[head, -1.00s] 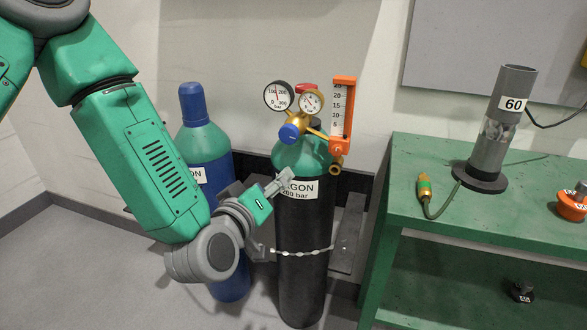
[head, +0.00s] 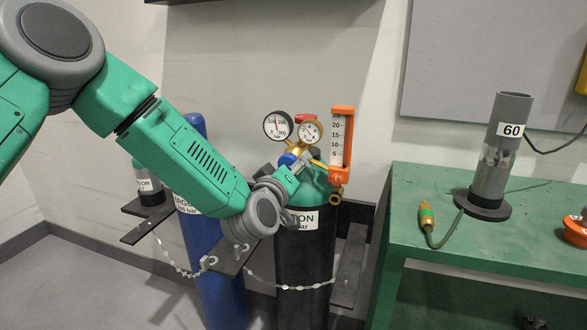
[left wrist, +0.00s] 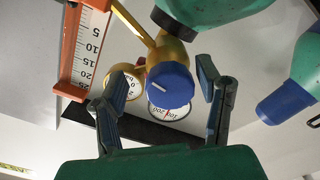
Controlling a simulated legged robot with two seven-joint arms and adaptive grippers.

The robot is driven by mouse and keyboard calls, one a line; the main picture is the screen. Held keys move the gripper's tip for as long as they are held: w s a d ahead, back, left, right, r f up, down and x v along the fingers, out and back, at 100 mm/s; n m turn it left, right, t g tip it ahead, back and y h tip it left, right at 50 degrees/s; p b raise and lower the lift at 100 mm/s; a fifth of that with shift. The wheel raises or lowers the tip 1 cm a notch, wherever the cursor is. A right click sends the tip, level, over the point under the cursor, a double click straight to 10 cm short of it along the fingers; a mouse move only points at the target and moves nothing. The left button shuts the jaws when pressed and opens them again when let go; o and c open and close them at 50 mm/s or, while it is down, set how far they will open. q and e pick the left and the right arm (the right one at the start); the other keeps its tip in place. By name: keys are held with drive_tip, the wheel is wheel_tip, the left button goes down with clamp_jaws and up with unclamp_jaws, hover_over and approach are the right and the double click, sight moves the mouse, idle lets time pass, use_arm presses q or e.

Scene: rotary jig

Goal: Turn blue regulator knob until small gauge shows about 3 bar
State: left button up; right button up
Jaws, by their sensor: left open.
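The blue regulator knob (head: 287,160) sits below the gauges on the black and green argon cylinder (head: 303,250); my gripper partly hides it in the head view. My left gripper (head: 298,166) is at the knob, open. In the left wrist view the knob (left wrist: 170,85) lies between the spread fingers of the gripper (left wrist: 152,88), with visible gaps on both sides. The small gauge (head: 310,132) faces the head camera, but its needle is too small to read surely. In the left wrist view the small gauge (left wrist: 128,78) is partly hidden. My right gripper is not in view.
A larger gauge (head: 278,126) and an orange flowmeter (head: 342,140) flank the small gauge closely. A blue cylinder (head: 213,270) stands left, with chains and brackets around. A green bench (head: 460,255) with a grey tube (head: 492,150) is at right.

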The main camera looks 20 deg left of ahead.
use_arm(q)
drive_tip(key=shift+w+a+f, duration=0.1)
drive_tip(key=shift+w+a, duration=0.05)
drive_tip(key=shift+a, duration=0.8)
drive_tip(key=shift+c, duration=0.8)
drive_tip(key=c, duration=0.6)
drive_tip(key=shift+d, duration=0.4)
drive_tip(key=c, duration=0.4)
drive_tip(key=shift+o, duration=0.2)
drive_tip(key=shift+d, duration=0.25)
drive_tip(key=shift+a+f+m+p, duration=0.25)
drive_tip(key=shift+m+p, duration=0.15)
drive_tip(key=shift+m, duration=0.2)
drive_tip(key=shift+d, duration=0.1)
